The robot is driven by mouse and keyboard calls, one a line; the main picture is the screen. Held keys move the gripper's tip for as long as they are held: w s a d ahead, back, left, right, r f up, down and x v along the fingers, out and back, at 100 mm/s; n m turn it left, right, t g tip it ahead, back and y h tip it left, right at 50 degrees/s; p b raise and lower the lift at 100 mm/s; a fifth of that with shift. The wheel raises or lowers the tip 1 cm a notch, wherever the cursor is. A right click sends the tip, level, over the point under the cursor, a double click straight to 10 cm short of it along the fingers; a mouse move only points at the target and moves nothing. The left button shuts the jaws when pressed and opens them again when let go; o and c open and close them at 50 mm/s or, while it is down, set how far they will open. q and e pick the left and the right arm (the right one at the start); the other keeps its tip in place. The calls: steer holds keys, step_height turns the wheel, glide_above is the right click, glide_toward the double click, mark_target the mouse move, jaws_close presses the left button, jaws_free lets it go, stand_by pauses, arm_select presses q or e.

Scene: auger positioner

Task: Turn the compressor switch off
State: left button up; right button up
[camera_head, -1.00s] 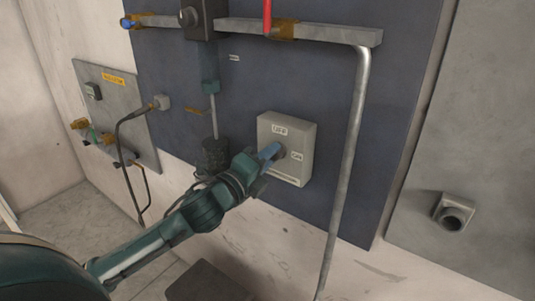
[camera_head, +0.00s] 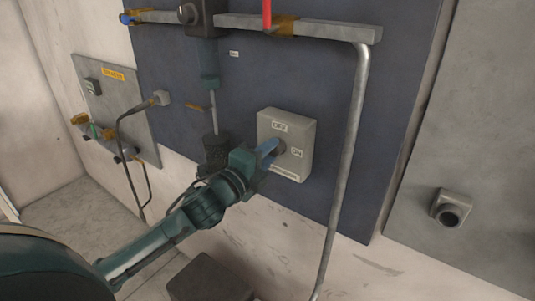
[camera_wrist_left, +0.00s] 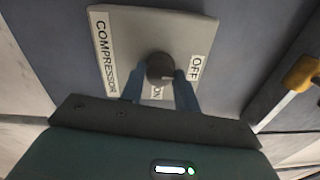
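The compressor switch is a pale grey box (camera_head: 300,127) on the dark blue panel, with OFF at its top and ON at its right in the head view. Its round dark knob (camera_head: 279,148) is partly covered by my left gripper (camera_head: 268,148). In the left wrist view, the knob (camera_wrist_left: 160,68) sits between the two blue fingers of my left gripper (camera_wrist_left: 160,82). The fingers are apart, one on each side, with a narrow gap seeming to show beside the knob. A small light mark shows on the knob. My right gripper is in neither view.
A grey pipe (camera_head: 347,170) runs down just right of the switch box. A horizontal bar (camera_head: 330,30) with a red handle (camera_head: 267,12) crosses above. A dark cylinder (camera_head: 217,151) hangs left of the switch. A grey panel with valves (camera_head: 118,120) is further left.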

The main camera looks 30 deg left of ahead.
arm_select(q)
steer(key=o, duration=0.4)
steer(key=shift+s, duration=0.1)
steer(key=s, duration=0.4)
steer(key=s+a+b, duration=0.1)
steer(key=s, duration=0.3)
steer(key=s+a+b, duration=0.1)
steer(key=s, duration=0.4)
steer(key=shift+f, duration=0.2)
steer(key=shift+d, duration=0.1)
step_height(320, 180, down, 18)
steer(key=s+d+n+g, duration=0.3)
steer(key=n+g, duration=0.1)
steer(key=n, duration=0.6)
steer(key=s+d+f+n+g, duration=0.1)
steer(key=s+d+f+n, duration=0.1)
steer(key=d+f, duration=0.1)
steer(key=s+d+f+n+g, duration=0.1)
steer(key=s+d+f+n, duration=0.1)
steer(key=d+f+n, duration=0.1)
steer(key=s+d+f+n+g, duration=0.1)
steer(key=s+d+f+n, duration=0.1)
steer(key=f, duration=0.4)
steer(key=shift+s+d+f+n+g+h, duration=0.2)
steer(key=shift+d+n, duration=0.1)
steer(key=shift+d, duration=0.4)
steer(key=shift+s+d+f+n+g+h, duration=0.1)
steer(key=shift+s+d+f+n+h, duration=0.15)
steer(key=shift+d, duration=0.45)
